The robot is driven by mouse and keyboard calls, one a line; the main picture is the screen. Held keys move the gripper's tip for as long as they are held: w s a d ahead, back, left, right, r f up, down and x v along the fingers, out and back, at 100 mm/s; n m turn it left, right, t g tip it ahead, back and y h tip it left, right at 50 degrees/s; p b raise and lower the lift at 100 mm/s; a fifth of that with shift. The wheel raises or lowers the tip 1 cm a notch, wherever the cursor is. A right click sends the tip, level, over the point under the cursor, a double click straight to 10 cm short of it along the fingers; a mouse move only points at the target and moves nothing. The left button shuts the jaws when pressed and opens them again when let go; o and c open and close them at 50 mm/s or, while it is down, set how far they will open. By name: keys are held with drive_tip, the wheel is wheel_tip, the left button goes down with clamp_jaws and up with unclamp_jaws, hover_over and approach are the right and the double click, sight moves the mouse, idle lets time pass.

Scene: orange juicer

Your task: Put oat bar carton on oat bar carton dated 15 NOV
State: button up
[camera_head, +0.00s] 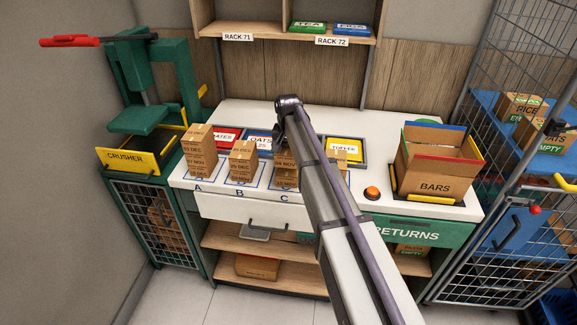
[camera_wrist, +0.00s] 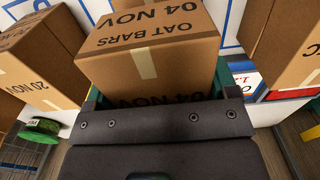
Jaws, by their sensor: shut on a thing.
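My gripper (camera_wrist: 160,95) is shut on an oat bar carton (camera_wrist: 150,50), brown and marked OAT BARS 04 NOV, held between its green-edged fingers. In the head view my gripper (camera_head: 281,135) is over spot C, where my arm partly hides the cartons (camera_head: 285,178). I cannot tell whether the held carton touches what is below. A taller stack (camera_head: 199,150) stands on A and a lower one (camera_head: 242,162) on B. Another carton (camera_head: 339,158) shows partly behind my arm at the right. In the wrist view, a carton marked 20 NOV (camera_wrist: 35,65) is at left. I cannot read a 15 NOV date.
A red tray (camera_head: 227,137), a blue OATS tray (camera_head: 262,142) and a yellow tray (camera_head: 345,148) lie behind the stacks. An orange button (camera_head: 372,193) and an open BARS box (camera_head: 435,170) are at right. The crusher (camera_head: 140,155) stands at left. Bare white counter lies near the button.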

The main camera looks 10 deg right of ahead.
wheel_tip(320, 180, down, 4)
drive_tip(key=b, duration=0.2)
drive_tip(key=shift+r+b, duration=0.15)
drive_tip(key=shift+b, duration=0.25)
drive_tip(key=shift+r, duration=0.25)
drive_tip(key=shift+f, duration=0.2)
drive_tip(key=o, duration=0.9)
drive_tip(key=shift+r, duration=0.15)
wheel_tip(320, 180, up, 12)
drive_tip(key=p, duration=1.2)
drive_tip(key=shift+r+p, duration=0.2)
drive_tip(key=shift+p, duration=0.2)
drive_tip(key=s+n, duration=0.4)
drive_tip(key=s, duration=2.9)
drive_tip(key=f+b, duration=0.4)
drive_tip(key=w+f+b, duration=0.1)
drive_tip(key=f+b, duration=0.1)
drive_tip(key=shift+d+f, duration=0.1)
drive_tip(key=shift+f, duration=0.05)
